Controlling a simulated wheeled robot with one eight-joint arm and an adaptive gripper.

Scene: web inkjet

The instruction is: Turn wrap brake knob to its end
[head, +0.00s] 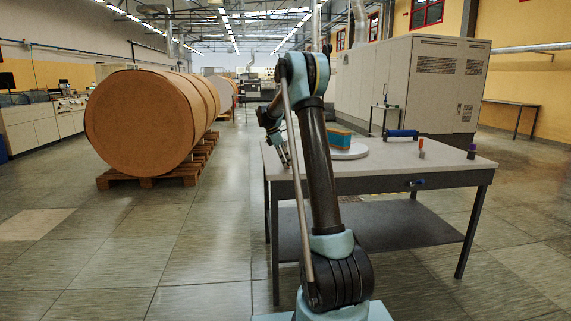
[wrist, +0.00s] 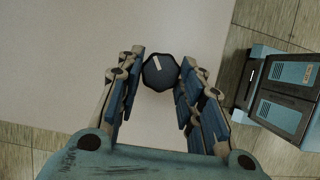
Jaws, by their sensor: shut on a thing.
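The brake knob (wrist: 160,75) is dark, many-sided and has a white pointer mark that points up and slightly left in the wrist view. It stands on the pale tabletop (wrist: 55,60). In the head view my gripper (head: 284,154) is at the table's left end, partly hidden by my own arm. The knob cannot be made out there.
The table (head: 440,165) also bears a round white plate (head: 352,154) with a teal and orange block (head: 340,139), a blue roller (head: 402,134), an orange-topped item (head: 421,148) and a purple-topped item (head: 471,152). A large brown paper roll (head: 140,122) stands on a pallet at left.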

